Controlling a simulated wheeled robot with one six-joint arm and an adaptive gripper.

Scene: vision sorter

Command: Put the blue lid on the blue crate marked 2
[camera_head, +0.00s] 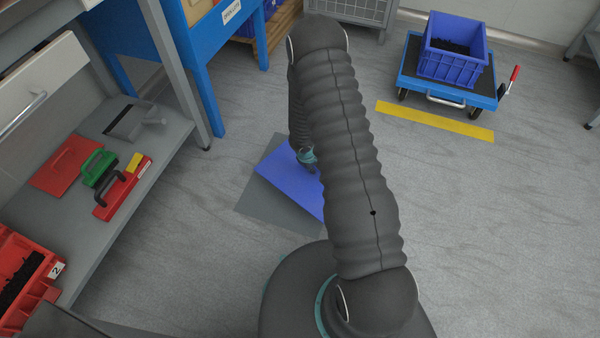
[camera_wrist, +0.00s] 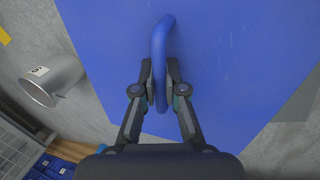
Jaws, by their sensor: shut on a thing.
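The blue lid (camera_head: 283,180) is a flat panel, partly hidden behind my arm in the head view. It fills much of the wrist view (camera_wrist: 235,60). My gripper (camera_wrist: 160,80) is shut on its upright blue handle (camera_wrist: 165,38). In the head view my gripper (camera_head: 307,160) is mostly hidden. A dark grey patch beside the lid looks like its shadow; I cannot tell the lid's height. A blue crate (camera_head: 450,70) with dark contents stands open on a blue trolley (camera_head: 403,80) at the upper right. I see no number on it.
A red crate (camera_head: 42,290) marked 2 stands at the lower left. A grey shelf (camera_head: 85,225) holds red, green and grey handled items. A blue-legged table (camera_head: 205,95) and a mesh cage (camera_head: 365,12) stand behind. Floor between lid and trolley is clear, with a yellow strip (camera_head: 435,121).

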